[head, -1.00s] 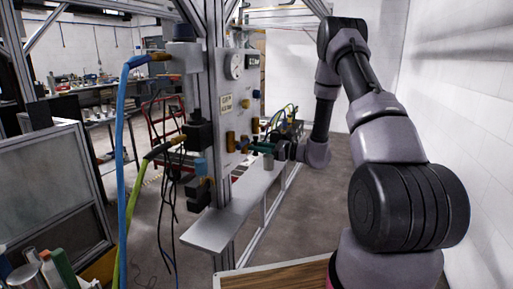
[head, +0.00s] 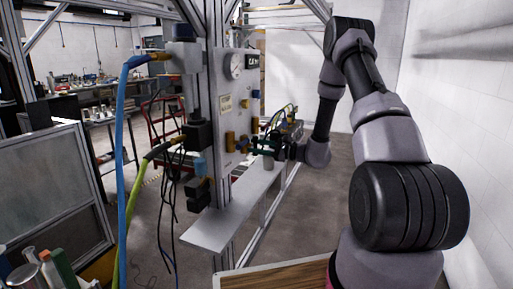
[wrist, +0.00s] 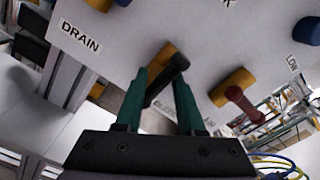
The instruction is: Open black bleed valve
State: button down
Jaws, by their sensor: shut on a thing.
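The black bleed valve lever (wrist: 166,82) is on a brass body (wrist: 158,56) on the pale panel, near a printed label partly hidden behind my gripper. My gripper (wrist: 160,88) has its two green fingers on either side of the black lever and is shut on it. The lever lies slanted between the fingers in the wrist view. In the head view my gripper (head: 274,145) is at the panel's lower right edge, above the shelf; the lever cannot be made out there.
A red-handled valve (wrist: 240,101) sits right of the black one. A DRAIN label (wrist: 80,36) is at the left. In the head view a metal shelf (head: 225,222) runs below the panel (head: 230,105). Blue (head: 122,170) and green hoses hang at the left.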

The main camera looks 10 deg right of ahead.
jog(key=c, duration=0.6)
grip_release()
jog(key=v, duration=1)
jog(key=shift+s+d, duration=0.25)
jog(key=shift+d, duration=0.1)
